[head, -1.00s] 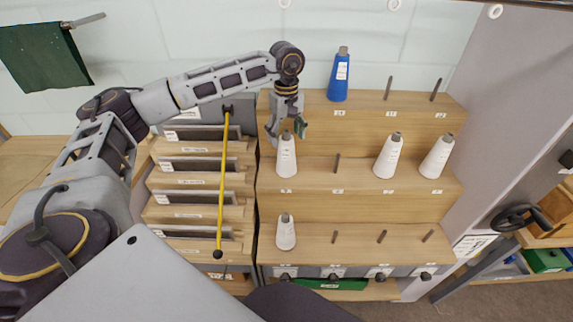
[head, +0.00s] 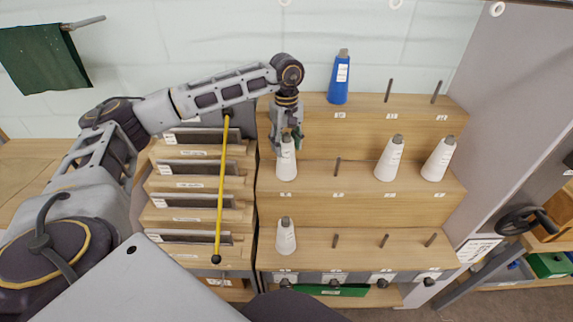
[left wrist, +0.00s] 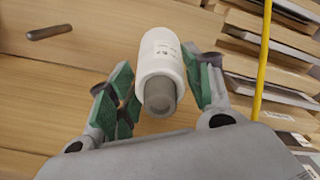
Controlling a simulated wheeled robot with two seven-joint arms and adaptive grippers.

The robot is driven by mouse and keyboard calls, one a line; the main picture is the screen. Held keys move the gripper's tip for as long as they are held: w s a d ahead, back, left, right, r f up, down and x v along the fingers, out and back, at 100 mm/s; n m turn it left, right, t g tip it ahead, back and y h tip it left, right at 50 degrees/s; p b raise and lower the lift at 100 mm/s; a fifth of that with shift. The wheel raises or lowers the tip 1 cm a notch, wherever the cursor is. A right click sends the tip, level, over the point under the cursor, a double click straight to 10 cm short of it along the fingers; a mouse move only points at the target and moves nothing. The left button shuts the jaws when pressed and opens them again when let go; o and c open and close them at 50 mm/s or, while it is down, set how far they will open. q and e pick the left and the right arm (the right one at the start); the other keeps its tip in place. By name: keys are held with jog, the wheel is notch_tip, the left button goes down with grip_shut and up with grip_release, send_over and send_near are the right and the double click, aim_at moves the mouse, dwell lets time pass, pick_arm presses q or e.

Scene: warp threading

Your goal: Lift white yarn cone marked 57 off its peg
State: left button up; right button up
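Several white yarn cones stand on pegs on the stepped wooden rack. One white cone (head: 286,165) stands upright at the left of the middle step, and my left gripper (head: 287,140) is at its top. In the left wrist view this cone (left wrist: 160,60) sits between my green-padded fingers (left wrist: 158,88), its grey tip toward the camera. The fingers are spread beside it, with narrow gaps. Its label is too small to read, so I cannot confirm 57. Other white cones stand at the middle right (head: 389,158), far right (head: 438,159) and lower left (head: 285,236). My right gripper does not show.
A blue cone (head: 339,78) stands on the top step, right of my gripper. Bare pegs (head: 337,166) stand on the steps. A yellow rod (head: 222,185) hangs before a slotted wooden rack (head: 195,168) at left. A grey panel (head: 510,110) bounds the right.

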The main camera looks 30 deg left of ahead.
pick_arm(q)
jog(key=c, duration=0.3)
jog(key=shift+c, duration=0.2)
jog(key=shift+r, duration=0.2)
